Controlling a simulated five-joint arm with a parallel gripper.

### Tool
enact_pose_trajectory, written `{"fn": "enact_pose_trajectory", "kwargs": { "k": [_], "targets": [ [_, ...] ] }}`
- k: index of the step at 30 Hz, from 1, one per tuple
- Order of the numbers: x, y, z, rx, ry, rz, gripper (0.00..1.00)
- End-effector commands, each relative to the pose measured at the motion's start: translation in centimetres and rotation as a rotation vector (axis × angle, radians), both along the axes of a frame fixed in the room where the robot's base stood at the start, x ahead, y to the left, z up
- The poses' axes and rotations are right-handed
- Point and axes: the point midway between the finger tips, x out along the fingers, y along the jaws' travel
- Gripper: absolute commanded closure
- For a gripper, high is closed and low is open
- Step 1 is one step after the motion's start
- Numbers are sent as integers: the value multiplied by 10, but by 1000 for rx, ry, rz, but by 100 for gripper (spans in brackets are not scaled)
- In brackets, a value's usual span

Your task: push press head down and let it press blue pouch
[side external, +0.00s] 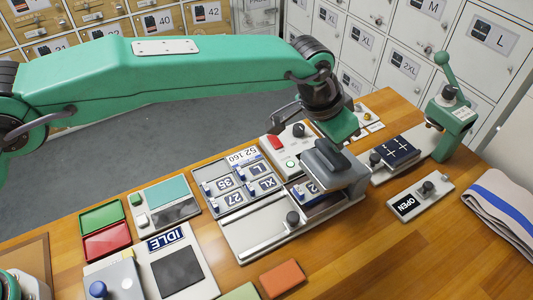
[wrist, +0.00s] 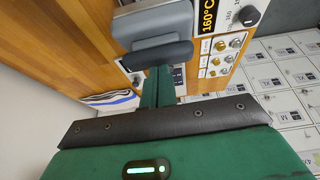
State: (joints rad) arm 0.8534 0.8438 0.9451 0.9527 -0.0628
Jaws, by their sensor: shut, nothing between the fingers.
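The grey press head (side external: 340,168) is raised, with a dark handle bar (side external: 327,152) on it; the handle also shows in the wrist view (wrist: 150,56). Under the head, a blue piece (side external: 318,203) with a pale numbered patch is partly covered; I cannot tell for sure that it is the pouch. A dark blue flat item (side external: 398,150) with white crosses lies on a plate right of the head. My gripper (side external: 343,133) is shut and empty, just above and behind the handle. In the wrist view my gripper (wrist: 157,78) points at the handle; contact cannot be told.
A tray of numbered patches (side external: 240,187) lies left of the head. A green lever press (side external: 450,112) stands at right. An IDLE panel (side external: 165,239) is front left.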

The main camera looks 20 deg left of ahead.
Motion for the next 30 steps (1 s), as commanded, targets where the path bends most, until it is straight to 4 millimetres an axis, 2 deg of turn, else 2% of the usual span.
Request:
{"fn": "enact_pose_trajectory", "kwargs": {
  "k": [30],
  "targets": [
    [-9,9,-17,4,3,0,100]
  ]
}}
